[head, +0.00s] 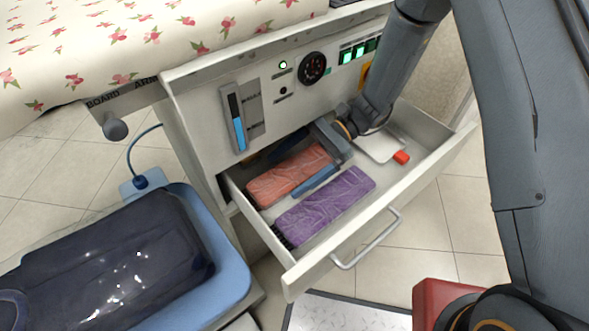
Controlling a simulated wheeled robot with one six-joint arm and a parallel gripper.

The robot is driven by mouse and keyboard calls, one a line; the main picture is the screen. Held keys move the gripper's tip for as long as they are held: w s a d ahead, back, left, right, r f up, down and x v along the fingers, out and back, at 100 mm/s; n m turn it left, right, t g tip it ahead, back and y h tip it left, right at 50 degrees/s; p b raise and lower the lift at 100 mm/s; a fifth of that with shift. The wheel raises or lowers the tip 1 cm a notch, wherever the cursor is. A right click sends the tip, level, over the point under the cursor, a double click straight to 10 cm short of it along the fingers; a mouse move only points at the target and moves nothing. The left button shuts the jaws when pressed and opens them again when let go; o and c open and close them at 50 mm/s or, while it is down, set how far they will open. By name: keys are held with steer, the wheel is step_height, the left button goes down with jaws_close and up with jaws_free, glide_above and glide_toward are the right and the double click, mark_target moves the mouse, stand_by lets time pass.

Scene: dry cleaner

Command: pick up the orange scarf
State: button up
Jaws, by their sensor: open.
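The orange scarf (286,176) lies folded in the left part of an open drawer (345,240). A folded purple scarf (325,205) lies in front of it, close to the drawer's front wall. My gripper (306,170) reaches down into the drawer from the right. One finger shows as a blue-grey bar between the two scarves, along the orange scarf's near side. The other finger is largely hidden behind the orange scarf. The jaws are open around the orange scarf; whether they touch it I cannot tell.
A white flat object (379,148) and a small red piece (401,157) lie in the drawer's right part. The control panel (290,85) rises close behind the drawer.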

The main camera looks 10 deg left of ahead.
mark_target(259, 192)
steer(key=shift+s+a+f, duration=0.25)
steer(key=shift+a+f, duration=0.1)
steer(key=shift+a, duration=0.05)
steer(key=b+x, duration=0.1)
steer(key=x, duration=0.5)
steer(key=shift+s+a+f, duration=0.15)
steer(key=shift+a+f, duration=0.05)
steer(key=shift+a, duration=0.05)
steer(key=c, duration=1.2)
steer(key=shift+o, duration=0.2)
steer(key=shift+d+r, duration=0.1)
steer(key=shift+r, duration=0.05)
